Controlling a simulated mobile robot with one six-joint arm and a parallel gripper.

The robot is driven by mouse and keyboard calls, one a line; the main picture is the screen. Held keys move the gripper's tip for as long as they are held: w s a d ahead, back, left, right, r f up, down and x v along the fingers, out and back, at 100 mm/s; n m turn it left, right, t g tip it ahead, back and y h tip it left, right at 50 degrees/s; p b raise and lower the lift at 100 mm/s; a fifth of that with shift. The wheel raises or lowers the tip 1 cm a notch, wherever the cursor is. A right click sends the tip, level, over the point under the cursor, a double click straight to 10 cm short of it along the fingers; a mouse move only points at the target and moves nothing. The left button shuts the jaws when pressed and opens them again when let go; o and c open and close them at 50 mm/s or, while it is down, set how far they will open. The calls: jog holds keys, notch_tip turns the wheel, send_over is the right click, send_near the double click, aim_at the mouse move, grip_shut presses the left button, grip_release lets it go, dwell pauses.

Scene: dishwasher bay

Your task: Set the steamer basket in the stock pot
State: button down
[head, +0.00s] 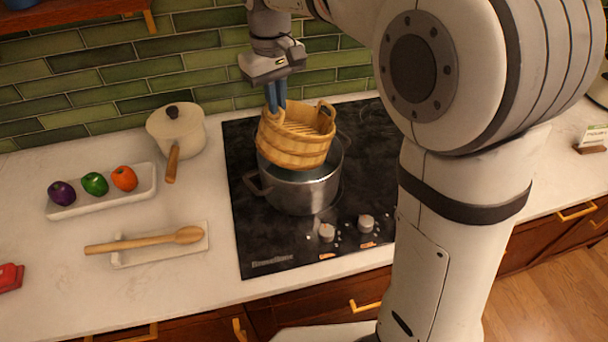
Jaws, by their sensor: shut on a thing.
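The steamer basket (296,148) is a round wooden basket with a slatted floor and two raised handles. My gripper (276,97) points down from above and is shut on the basket's left rim or handle; the exact contact is partly hidden. The basket is tilted, with its open top toward the right. It is over the mouth of the stock pot (303,194), a steel pot with side handles on the cooktop. The basket hides most of the pot's opening, and I cannot tell whether it touches the rim.
The black cooktop (258,233) has knobs (327,232) in front of the pot. A lidded white saucepan (177,130), a tray (145,190) of several vegetables and a wooden spoon (145,241) on a rest lie to the left. The tiled wall is close behind. My arm hides the right side.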

aim_at(286, 130)
jog(key=s+f+n+t+b, duration=0.1)
jog(key=s+d+f+n+t+h+b, duration=0.1)
jog(key=f+n+b, duration=0.1)
jog(key=f+n+h+b, duration=0.1)
jog(key=f+b, duration=0.1)
jog(key=shift+s+d+f+t, duration=0.25)
jog(key=shift+s+t, duration=0.15)
jog(key=shift+n, duration=0.3)
notch_tip(286, 130, down, 10)
jog(key=shift+r, duration=0.15)
jog(key=c, duration=1.5)
grip_release()
jog(key=shift+c, duration=0.2)
jog(key=shift+r, duration=0.1)
jog(key=v, duration=1.2)
jog(key=shift+d, duration=0.15)
jog(key=s+d+f+m+y, duration=0.1)
jog(key=s+d+f+m, duration=0.4)
jog(key=s+d, duration=0.2)
jog(key=s+d+f+m+y, duration=0.1)
jog(key=s+d+f+m, duration=0.4)
jog(key=d, duration=0.5)
jog(key=shift+s+m, duration=0.6)
jog(key=shift+s, duration=0.55)
